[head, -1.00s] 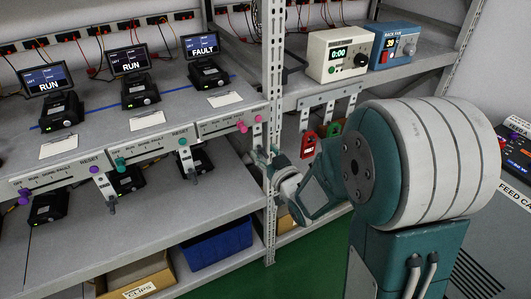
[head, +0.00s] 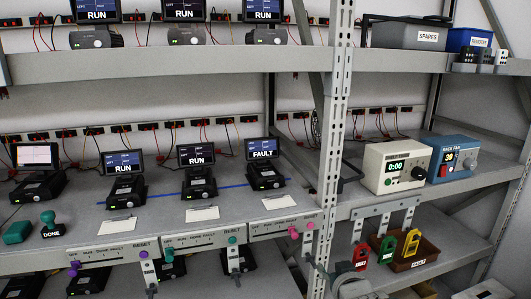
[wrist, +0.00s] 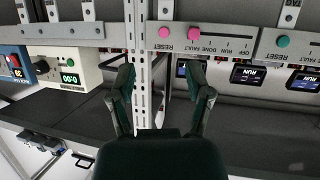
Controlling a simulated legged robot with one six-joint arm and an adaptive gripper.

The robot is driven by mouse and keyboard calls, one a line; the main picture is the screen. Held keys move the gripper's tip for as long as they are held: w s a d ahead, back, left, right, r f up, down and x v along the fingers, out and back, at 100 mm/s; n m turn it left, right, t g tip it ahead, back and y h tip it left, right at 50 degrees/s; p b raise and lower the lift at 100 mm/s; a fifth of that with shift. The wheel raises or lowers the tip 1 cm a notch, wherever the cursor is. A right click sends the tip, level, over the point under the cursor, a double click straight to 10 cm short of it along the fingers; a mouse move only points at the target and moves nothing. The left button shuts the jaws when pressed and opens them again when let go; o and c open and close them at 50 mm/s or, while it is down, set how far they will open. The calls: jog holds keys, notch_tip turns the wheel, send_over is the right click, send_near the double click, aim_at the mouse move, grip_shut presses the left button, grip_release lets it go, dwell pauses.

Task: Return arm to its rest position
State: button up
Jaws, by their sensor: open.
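My gripper (wrist: 164,95) shows in the wrist view with its two dark green fingers spread apart and nothing between them. Behind the fingers stands a perforated rack post (wrist: 150,60), which also shows in the head view (head: 337,120). Whether the fingers touch the post cannot be told. In the head view only a small piece of my arm seems to show at the bottom edge, right of the post's foot. The fingers cannot be made out there.
A control strip (head: 285,227) with pink knobs fronts the left shelf, below testers reading RUN and FAULT (head: 262,155). Right of the post are a cream timer box (head: 386,180), a blue rack fan box (head: 451,172), and hanging red, green and yellow tags (head: 387,250).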

jog(key=s+r+m+g, duration=0.1)
jog(key=s+r+g, duration=0.2)
jog(key=s, duration=1.9)
jog(key=g, duration=0.5)
jog(key=shift+m+h, duration=0.3)
jog(key=shift+h, duration=0.1)
jog(key=shift+a, duration=0.15)
dwell(0.3)
